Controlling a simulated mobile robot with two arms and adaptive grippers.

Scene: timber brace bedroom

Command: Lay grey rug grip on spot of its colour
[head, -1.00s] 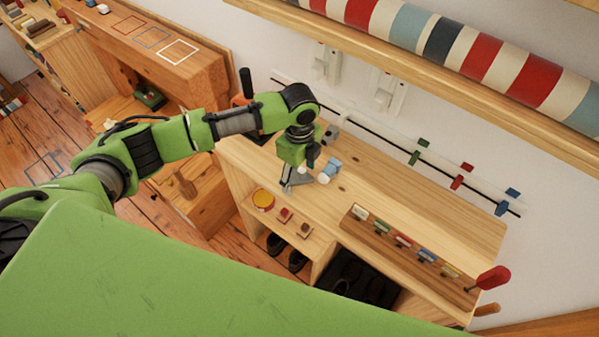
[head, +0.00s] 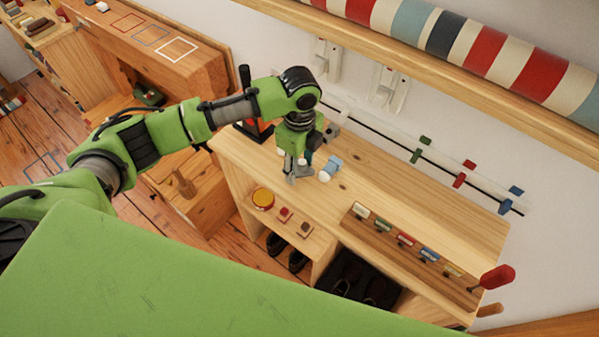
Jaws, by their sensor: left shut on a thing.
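My left gripper (head: 295,174) points down over the left end of the pale wooden bench. It is shut on a small grey piece, taken to be the grey rug grip, which the fingers mostly hide. Three outlined square spots lie on the wooden cabinet top at upper left: a red one (head: 127,22), a grey-blue one (head: 151,37) and a white one (head: 177,49). The insides of these outlines look empty. My right gripper is not in view.
A blue piece (head: 334,164) and a white rounded piece (head: 324,176) lie on the bench close to the gripper. A black upright thing (head: 245,78) stands behind my forearm. A rack of coloured tags (head: 405,240) runs along the bench front. The bench's right middle is clear.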

